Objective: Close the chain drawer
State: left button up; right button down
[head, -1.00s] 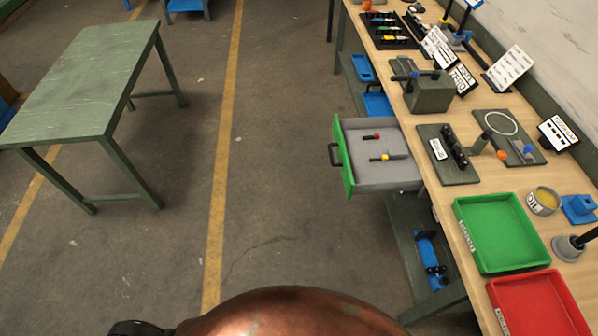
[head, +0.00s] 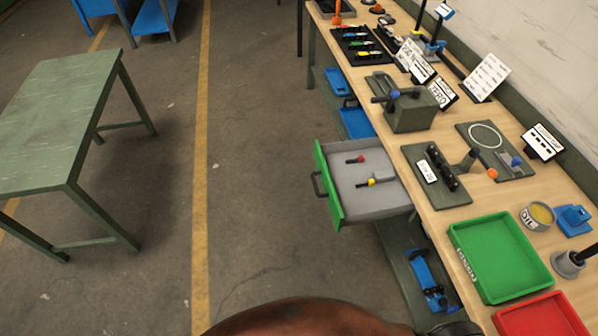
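The chain drawer (head: 385,205) stands pulled out from under the workbench, in the middle right of the head view. It has a green front (head: 328,188) with a dark handle (head: 317,184) facing left. Inside its grey tray lie a small red-ended piece (head: 357,160) and a small yellow-ended piece (head: 372,182). Neither gripper can be made out in the view, so I cannot see whether they are open or shut. A copper-brown rounded part of my own body fills the bottom edge.
The wooden workbench (head: 440,222) runs along the right, carrying a green tray (head: 500,258), a red tray (head: 545,318) and several fixtures. Blue items lie on its lower shelf. A green table (head: 60,115) stands at left. The floor between is clear.

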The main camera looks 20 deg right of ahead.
aim_at(349, 204)
jog(key=u, duration=0.05)
jog(key=i, duration=0.65)
jog(key=z, duration=0.75)
jog(key=i, duration=0.5)
jog(key=z, duration=0.45)
